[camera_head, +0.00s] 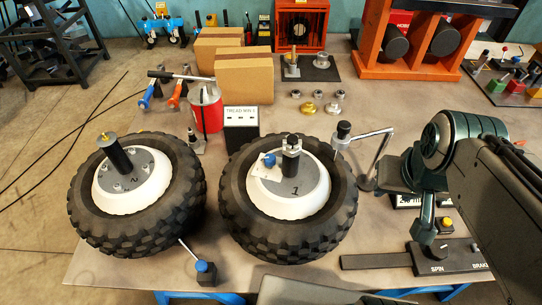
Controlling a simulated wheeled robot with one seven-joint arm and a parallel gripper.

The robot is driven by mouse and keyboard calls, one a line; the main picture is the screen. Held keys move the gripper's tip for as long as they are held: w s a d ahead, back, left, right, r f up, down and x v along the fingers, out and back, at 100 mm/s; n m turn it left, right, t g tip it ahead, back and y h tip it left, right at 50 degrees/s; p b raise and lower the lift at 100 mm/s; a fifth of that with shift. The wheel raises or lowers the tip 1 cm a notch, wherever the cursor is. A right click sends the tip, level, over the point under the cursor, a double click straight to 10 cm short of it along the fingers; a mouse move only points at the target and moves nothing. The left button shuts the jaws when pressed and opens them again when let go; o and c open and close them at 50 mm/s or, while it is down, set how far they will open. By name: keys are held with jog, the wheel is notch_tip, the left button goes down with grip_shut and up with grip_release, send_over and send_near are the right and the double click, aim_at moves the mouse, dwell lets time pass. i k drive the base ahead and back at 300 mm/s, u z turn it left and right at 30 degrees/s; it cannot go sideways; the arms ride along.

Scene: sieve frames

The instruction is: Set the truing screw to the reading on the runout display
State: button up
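A white-rimmed wheel marked 1 (288,213) lies flat on the table. A dark post with a silver collar (291,146) stands at its hub, beside a pale plate with a blue knob (268,159). I cannot tell which part is the truing screw. A display (408,201) on the right is mostly hidden by my arm; its reading, seemingly ending in "mm", is not clear. My gripper (412,205) is over the right side of the table, above the display and control bar, apart from the wheel. Its fingers are seen edge-on, partly hidden, and appear to hold nothing.
A wheel marked 2 (138,205) lies left. A bent silver arm on a stand (370,143) rises right of wheel 1. A SPIN/BRAKE control bar (450,262) lies front right. A black tread sign box (241,130), red can (206,109) and cardboard boxes (245,75) stand behind.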

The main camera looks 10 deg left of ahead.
aim_at(269, 159)
jog(key=k, duration=1.3)
jog(key=u, duration=1)
jog(key=i, duration=1)
jog(key=z, duration=0.05)
